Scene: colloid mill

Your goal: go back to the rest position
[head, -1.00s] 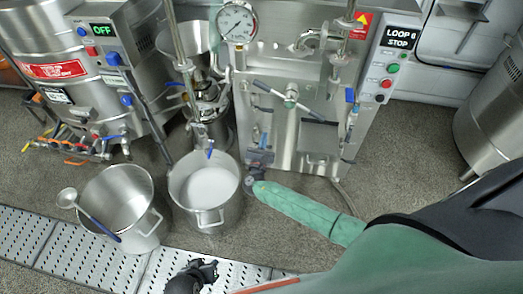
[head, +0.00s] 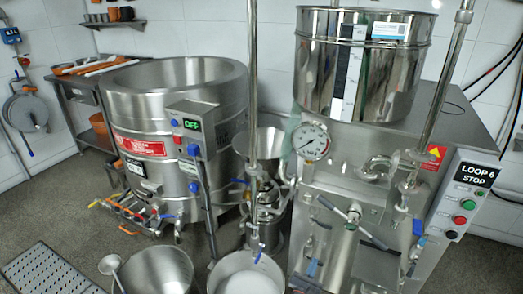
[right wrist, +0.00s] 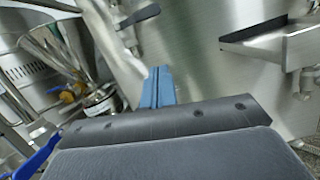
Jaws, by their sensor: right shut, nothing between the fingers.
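My right gripper (right wrist: 158,88) shows in the right wrist view, its two blue-grey fingers together and nothing between them. It is in front of the mill's steel front panel, with a steel ledge (right wrist: 270,40) to its right and a steel funnel (right wrist: 58,50) to its left. I cannot tell whether it touches the panel. My left gripper is not in view.
The colloid mill (head: 345,215) stands at right with a "LOOP 6 STOP" box (head: 461,195). A large kettle (head: 180,100) stands left. Two pots, one empty (head: 155,268) and one with white contents (head: 243,275), stand in front. A perforated floor grate (head: 50,275) lies at lower left.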

